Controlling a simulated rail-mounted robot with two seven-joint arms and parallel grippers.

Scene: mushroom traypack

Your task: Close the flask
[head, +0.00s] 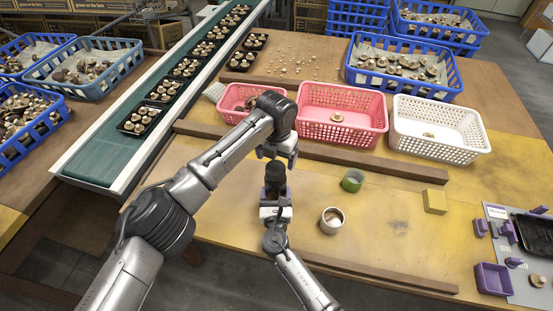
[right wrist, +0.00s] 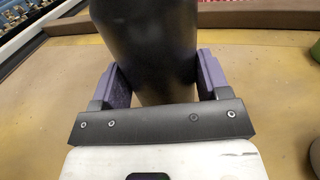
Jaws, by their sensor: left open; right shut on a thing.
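The black flask (head: 275,173) stands upright on the yellow work table, below my left gripper. In the right wrist view, the dark flask body (right wrist: 150,45) fills the space between the two purple fingers of my right gripper (right wrist: 155,78). My right gripper (head: 275,193) is shut on the flask from the near side, low on its body. My left gripper (head: 277,152) is open just above the flask top and points down. No stopper shows between its fingers. I cannot tell from these views whether a lid sits on the flask.
A metal cup (head: 332,221) and a green round container (head: 352,181) stand right of the flask. A yellow block (head: 435,201) lies farther right. A wooden rail (head: 330,157) and pink baskets (head: 341,92) are behind; a conveyor (head: 95,158) runs at left.

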